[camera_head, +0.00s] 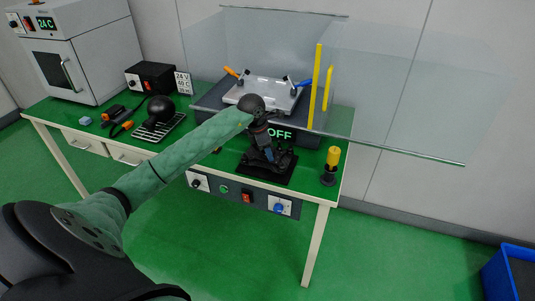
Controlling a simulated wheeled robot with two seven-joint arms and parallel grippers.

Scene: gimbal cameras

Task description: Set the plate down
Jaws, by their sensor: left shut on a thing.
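A dark, flat, roughly square plate (280,178) is at the front edge of the green bench, below my left gripper. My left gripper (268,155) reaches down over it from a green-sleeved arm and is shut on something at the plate. The fingertips are dark against the plate, so the exact grip is hard to see. The plate looks about level and close to the bench top; I cannot tell whether it touches. My right gripper is not in view.
Behind stands a device with an OFF display (279,134) and a silvery top (275,95), inside clear panels (400,110). A yellow-handled tool (332,160) stands right of the plate. An oven (75,55) and a black object on a rack (160,120) are left.

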